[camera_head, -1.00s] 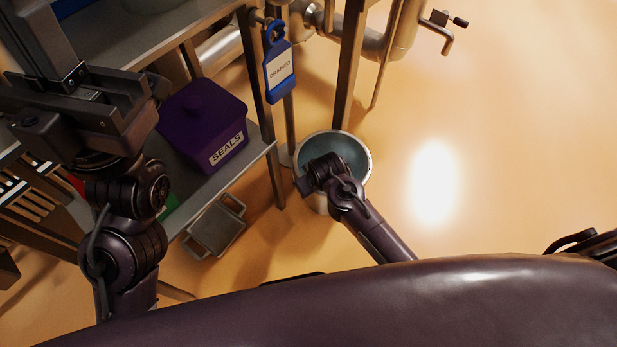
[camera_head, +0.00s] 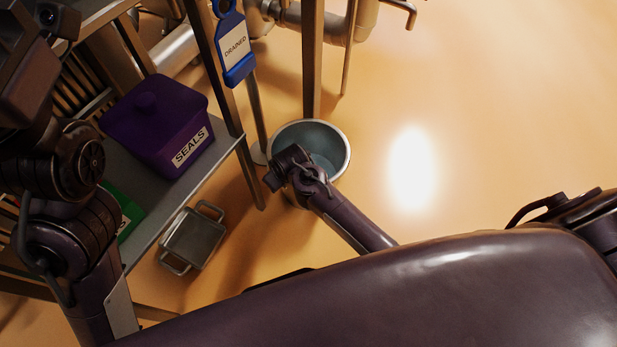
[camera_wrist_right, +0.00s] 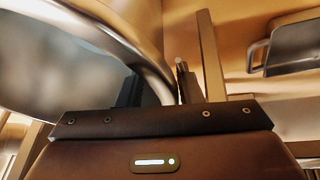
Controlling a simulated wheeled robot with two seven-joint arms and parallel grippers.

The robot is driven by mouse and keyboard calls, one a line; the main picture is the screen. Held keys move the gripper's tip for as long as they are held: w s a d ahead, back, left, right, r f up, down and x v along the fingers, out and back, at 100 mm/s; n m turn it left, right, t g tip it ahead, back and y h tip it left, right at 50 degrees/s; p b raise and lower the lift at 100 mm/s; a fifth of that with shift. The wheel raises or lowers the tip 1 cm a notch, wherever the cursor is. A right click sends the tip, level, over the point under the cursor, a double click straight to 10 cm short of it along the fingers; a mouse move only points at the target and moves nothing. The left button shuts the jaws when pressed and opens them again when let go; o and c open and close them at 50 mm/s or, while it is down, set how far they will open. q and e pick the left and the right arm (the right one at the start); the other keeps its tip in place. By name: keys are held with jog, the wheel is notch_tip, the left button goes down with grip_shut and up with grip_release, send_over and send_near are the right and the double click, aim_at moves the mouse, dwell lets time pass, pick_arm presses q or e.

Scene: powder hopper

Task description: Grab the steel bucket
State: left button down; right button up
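The steel bucket (camera_head: 335,142) stands on the floor, open at the top, just right of the rack in the head view. My right arm reaches over its near left side, and its wrist hides part of the rim. In the right wrist view the bucket's rim (camera_wrist_right: 128,42) runs down between the two dark fingers of my right gripper (camera_wrist_right: 160,90). The fingers are apart, one on each side of the rim, with some gap showing. Whether they touch it is unclear. My left arm is at the far left of the head view; its gripper fingers are outside the picture.
A rack beside the bucket holds a purple SEALS box (camera_head: 157,122) and a green item (camera_head: 126,215) on its shelf (camera_head: 185,185). A blue DRAINED tag (camera_head: 235,45) hangs on it. A metal pan (camera_head: 194,238) lies on the floor. The floor to the right is clear.

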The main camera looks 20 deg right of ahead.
grip_shut()
dwell(1.4)
jog(key=shift+w+r, duration=0.15)
jog(key=shift+r, duration=0.1)
